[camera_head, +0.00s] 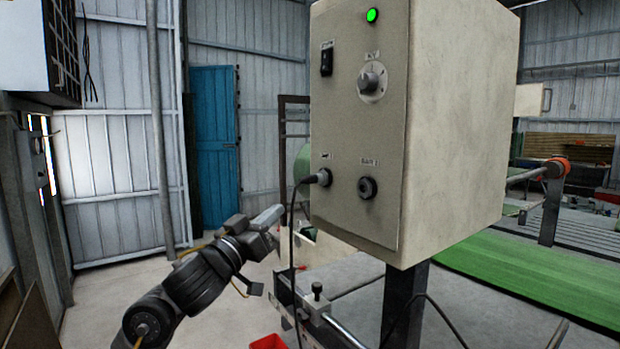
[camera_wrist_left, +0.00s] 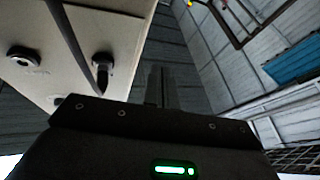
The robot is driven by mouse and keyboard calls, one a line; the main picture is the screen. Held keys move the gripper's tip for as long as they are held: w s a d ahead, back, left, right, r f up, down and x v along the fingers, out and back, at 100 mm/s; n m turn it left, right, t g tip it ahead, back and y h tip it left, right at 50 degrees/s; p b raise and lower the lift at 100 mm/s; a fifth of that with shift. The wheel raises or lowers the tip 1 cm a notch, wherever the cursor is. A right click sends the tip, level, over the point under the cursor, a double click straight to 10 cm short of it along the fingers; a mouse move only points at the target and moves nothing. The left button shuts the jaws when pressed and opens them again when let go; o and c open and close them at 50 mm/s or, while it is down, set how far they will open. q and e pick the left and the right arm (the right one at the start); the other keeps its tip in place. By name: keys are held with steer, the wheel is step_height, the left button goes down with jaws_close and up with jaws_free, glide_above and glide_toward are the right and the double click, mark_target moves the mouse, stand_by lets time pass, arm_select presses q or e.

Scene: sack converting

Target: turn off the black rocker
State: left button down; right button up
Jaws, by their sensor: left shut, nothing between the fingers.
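The black rocker (camera_head: 327,59) is at the upper left of the front face of a beige control box (camera_head: 350,125). It is small in the head view, and which way it is tipped is hard to tell. A green lamp (camera_head: 372,15) glows at the top of the same face. My left gripper (camera_head: 277,214) is shut and empty, below and left of the box, apart from the rocker. In the left wrist view its closed fingers (camera_wrist_left: 161,86) point up beside the box's face (camera_wrist_left: 65,30). The rocker does not show there. My right gripper is not in view.
A round knob (camera_head: 372,82) is right of the rocker. Below are a plug (camera_head: 322,177) with a hanging black cable and an empty-looking socket (camera_head: 367,187). The cable hangs close to my left gripper. A post (camera_head: 404,300) holds the box up. Floor at left is clear.

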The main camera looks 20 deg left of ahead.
mark_target(325, 60)
arm_select(q)
steer(key=s+r+m+h, duration=0.2)
steer(key=s+r+h, duration=0.2)
steer(key=r, duration=0.6)
steer(key=s+r+m+g+h, duration=0.1)
steer(key=s+r+m+h, duration=0.2)
steer(key=r, duration=0.8)
steer(key=shift+s+d+m+h, duration=0.3)
steer(key=shift+s+h, duration=0.6)
steer(key=shift+s, duration=0.35)
steer(key=shift+r, duration=0.1)
steer(key=p+x, duration=0.2)
steer(key=x, duration=0.2)
steer(key=f+p+x, duration=0.1)
steer(key=p+x, duration=0.1)
steer(key=x, duration=0.2)
steer(key=w+p+x, duration=0.1)
steer(key=p+x, duration=0.1)
steer(key=x, duration=0.2)
steer(key=shift+d+f, duration=0.2)
steer(key=shift+d, duration=0.15)
steer(key=shift+w+d+f, duration=0.2)
steer(key=shift+w+d, duration=0.15)
steer(key=shift+w, duration=0.15)
steer(key=shift+s, duration=0.1)
